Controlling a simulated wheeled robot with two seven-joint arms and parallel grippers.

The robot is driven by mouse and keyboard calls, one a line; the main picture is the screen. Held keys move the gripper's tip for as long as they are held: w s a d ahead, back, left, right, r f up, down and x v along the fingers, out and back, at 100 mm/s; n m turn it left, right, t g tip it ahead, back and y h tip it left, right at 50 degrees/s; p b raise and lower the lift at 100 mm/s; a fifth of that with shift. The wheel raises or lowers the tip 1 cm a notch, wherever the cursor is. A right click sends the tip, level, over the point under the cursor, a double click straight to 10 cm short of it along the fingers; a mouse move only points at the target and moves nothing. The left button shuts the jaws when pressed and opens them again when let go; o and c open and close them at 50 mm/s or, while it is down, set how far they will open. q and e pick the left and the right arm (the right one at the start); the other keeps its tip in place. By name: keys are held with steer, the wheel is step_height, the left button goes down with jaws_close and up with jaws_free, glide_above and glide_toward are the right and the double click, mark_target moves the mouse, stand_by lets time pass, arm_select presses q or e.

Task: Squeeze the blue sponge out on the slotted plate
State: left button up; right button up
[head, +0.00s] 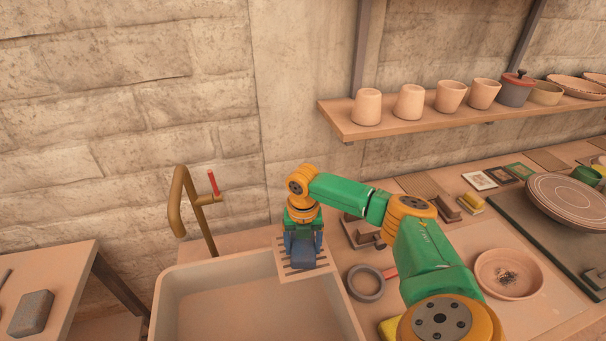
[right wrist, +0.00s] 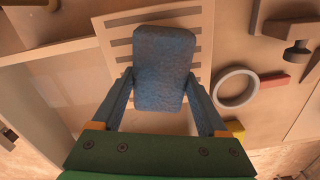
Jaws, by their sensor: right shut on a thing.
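The blue sponge (head: 303,259) is in my right gripper (head: 303,245), which points down at the slotted plate (head: 325,263). The plate is pale with dark slots and lies at the back right corner of the sink. In the right wrist view, the gripper (right wrist: 160,80) has one finger on each side of the sponge (right wrist: 163,55). The sponge lies over the middle of the slotted plate (right wrist: 112,24) and hides part of its slots. I cannot tell whether the sponge touches the plate. My left gripper is not in view.
The pale sink (head: 162,300) is left of and in front of the plate, with a brass tap (head: 178,205) behind. A grey ring with a red handle (head: 366,298) lies to the right. A bowl (head: 508,290) stands further right. A shelf (head: 440,124) of cups hangs above.

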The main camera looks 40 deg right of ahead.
mark_target(303, 245)
steer(key=shift+r+p, duration=1.5)
steer(key=shift+p, duration=0.25)
steer(key=shift+r, duration=2)
